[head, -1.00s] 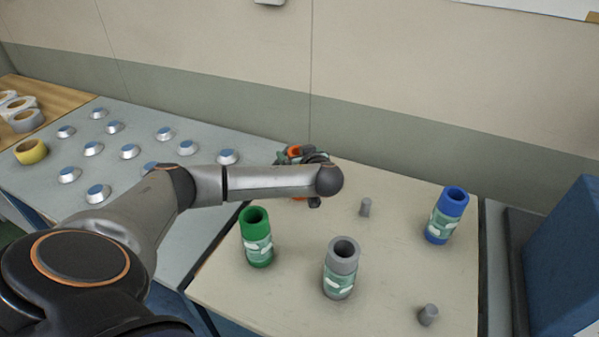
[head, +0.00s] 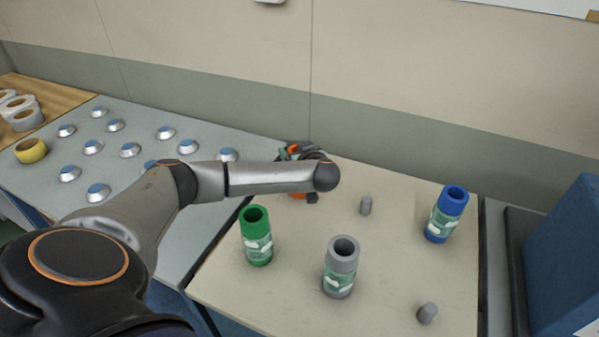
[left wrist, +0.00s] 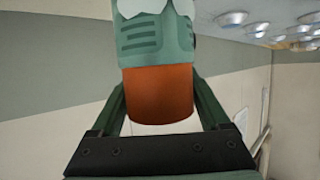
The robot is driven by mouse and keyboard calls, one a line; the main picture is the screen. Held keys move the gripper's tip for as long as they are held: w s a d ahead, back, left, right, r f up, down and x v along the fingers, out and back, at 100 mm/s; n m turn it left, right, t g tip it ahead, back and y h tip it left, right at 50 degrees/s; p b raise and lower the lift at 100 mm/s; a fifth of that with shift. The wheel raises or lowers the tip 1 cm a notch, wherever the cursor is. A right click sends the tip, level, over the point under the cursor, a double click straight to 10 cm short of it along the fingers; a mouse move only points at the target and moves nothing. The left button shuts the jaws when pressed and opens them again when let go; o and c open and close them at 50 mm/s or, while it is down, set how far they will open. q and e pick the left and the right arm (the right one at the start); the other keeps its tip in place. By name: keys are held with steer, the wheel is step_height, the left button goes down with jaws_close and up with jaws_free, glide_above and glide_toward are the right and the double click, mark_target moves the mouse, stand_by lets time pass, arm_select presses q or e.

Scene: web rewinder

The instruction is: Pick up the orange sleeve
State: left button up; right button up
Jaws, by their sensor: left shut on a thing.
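The orange sleeve (head: 293,149) is at the back left of the beige table top, mostly hidden behind my left forearm. A bit of orange also shows just below the arm. My left gripper (head: 307,156) is around it, largely hidden by the arm. In the left wrist view, the sleeve (left wrist: 158,96) stands between the two green fingers, which are shut on it. Its orange end faces the palm, and a green label with white shapes wraps it. I cannot tell whether it is clear of the table. My right gripper is not in view.
A green sleeve (head: 256,239), a grey sleeve (head: 341,268) and a blue sleeve (head: 446,215) stand on the table. Two bare grey pegs (head: 366,206) (head: 427,313) stick up. Several blue-topped discs (head: 130,151) lie at left. A wall (head: 400,130) rises close behind.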

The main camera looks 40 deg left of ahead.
arm_select(q)
jaws_close()
